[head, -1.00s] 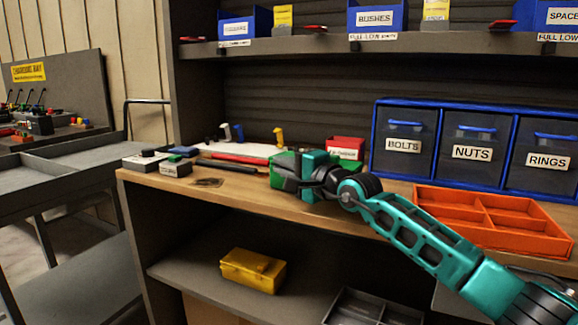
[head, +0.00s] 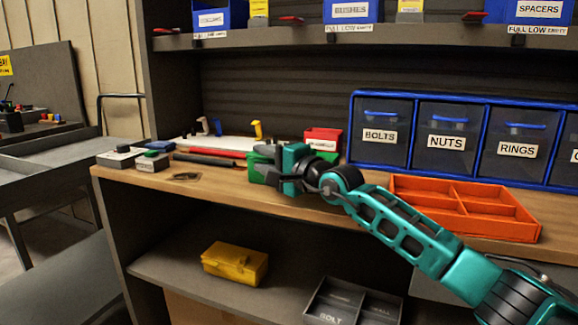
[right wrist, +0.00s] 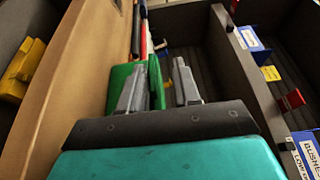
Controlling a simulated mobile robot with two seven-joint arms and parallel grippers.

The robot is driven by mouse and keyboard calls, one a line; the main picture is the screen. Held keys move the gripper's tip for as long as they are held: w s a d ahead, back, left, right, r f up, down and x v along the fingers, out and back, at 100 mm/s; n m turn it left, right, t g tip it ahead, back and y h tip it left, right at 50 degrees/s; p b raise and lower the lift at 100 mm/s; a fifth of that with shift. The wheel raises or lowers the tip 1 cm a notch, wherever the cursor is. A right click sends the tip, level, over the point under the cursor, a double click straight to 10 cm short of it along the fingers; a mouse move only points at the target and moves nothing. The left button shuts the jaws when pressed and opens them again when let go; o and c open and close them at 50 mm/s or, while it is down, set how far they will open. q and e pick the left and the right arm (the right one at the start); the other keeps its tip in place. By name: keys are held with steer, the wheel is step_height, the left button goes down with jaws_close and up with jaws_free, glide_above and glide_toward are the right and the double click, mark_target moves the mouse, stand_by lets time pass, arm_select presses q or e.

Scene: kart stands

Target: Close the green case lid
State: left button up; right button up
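The green case (head: 258,172) sits on the wooden worktop, largely hidden behind my right gripper in the head view. In the right wrist view the green case (right wrist: 119,82) lies beyond the left finger. A narrower green panel, which looks like its raised lid (right wrist: 155,80), shows between the fingers, close to the left one. How far the lid is open is hard to tell. My right gripper (right wrist: 160,84) has its fingers apart, with a gap beside the right finger. In the head view the right gripper (head: 283,165) is at the case. My left gripper is not in view.
A red bin (head: 323,137) stands just behind the case. An orange divided tray (head: 465,207) lies to the right, before the blue-framed drawers (head: 447,142). Dark and red tools (head: 208,158) lie to the left. A yellow case (head: 235,263) sits on the lower shelf.

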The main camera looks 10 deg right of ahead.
arm_select(q)
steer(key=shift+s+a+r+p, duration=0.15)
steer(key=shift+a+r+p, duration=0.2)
steer(key=shift+p, duration=0.45)
arm_select(e)
steer(key=v, duration=1.2)
